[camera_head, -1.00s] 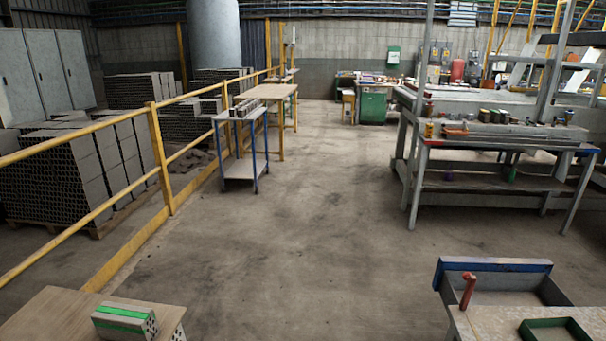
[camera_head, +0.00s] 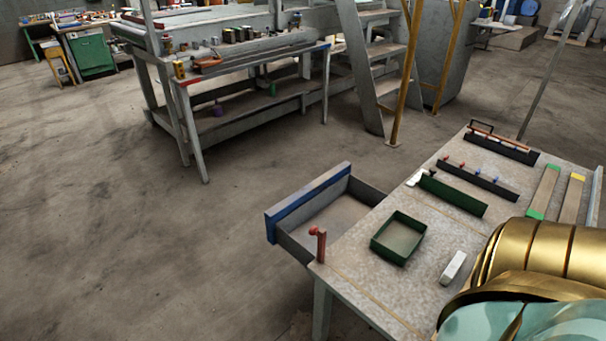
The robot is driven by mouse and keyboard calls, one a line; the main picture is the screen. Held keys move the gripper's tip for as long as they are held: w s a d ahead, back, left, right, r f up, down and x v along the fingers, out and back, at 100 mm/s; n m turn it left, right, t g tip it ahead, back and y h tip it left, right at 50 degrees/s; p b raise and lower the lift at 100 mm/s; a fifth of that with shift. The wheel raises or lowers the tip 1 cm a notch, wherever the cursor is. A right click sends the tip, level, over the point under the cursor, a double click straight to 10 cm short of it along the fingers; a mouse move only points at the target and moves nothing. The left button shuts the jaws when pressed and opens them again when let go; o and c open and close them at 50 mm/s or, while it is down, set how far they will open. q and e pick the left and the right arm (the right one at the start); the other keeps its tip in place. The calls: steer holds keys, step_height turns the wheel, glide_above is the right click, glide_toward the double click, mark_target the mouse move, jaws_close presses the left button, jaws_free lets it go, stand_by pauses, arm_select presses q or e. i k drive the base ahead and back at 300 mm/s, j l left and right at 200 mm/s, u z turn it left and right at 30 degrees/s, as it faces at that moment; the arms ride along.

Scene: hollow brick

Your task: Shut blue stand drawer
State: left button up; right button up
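The blue-fronted drawer (camera_head: 308,203) stands pulled out from the left side of the stand (camera_head: 360,285) at the right of the head view. Its grey tray looks empty, and its inner end meets the stand's edge. A red-topped post (camera_head: 318,243) stands at the stand's near left corner, beside the drawer. Gold and pale teal parts of my own body fill the lower right corner. Neither gripper can be seen.
On the stand top are a green tray (camera_head: 398,238), a white block (camera_head: 453,267), a dark green rack (camera_head: 452,194) and several other tools. A grey workbench (camera_head: 235,80) stands behind. The floor (camera_head: 120,230) left of the drawer is clear.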

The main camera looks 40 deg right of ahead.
mark_target(335, 202)
steer(key=i+j+z, duration=0.15)
steer(key=i, duration=1.25)
steer(key=i+z, duration=0.35)
steer(key=i+j+z, duration=0.1)
steer(key=i+z, duration=0.3)
steer(key=i+j+z, duration=0.15)
steer(key=z, duration=0.2)
steer(key=i+z, duration=0.25)
steer(key=z, duration=0.25)
steer(key=i+j+z, duration=0.15)
steer(key=z, duration=0.35)
steer(key=i+j+z, duration=0.25)
steer(key=z, duration=0.25)
steer(key=i+j+z, duration=0.2)
steer(key=z, duration=0.3)
steer(key=j+z, duration=0.5)
steer(key=i+j+z, duration=0.25)
steer(key=j, duration=0.15)
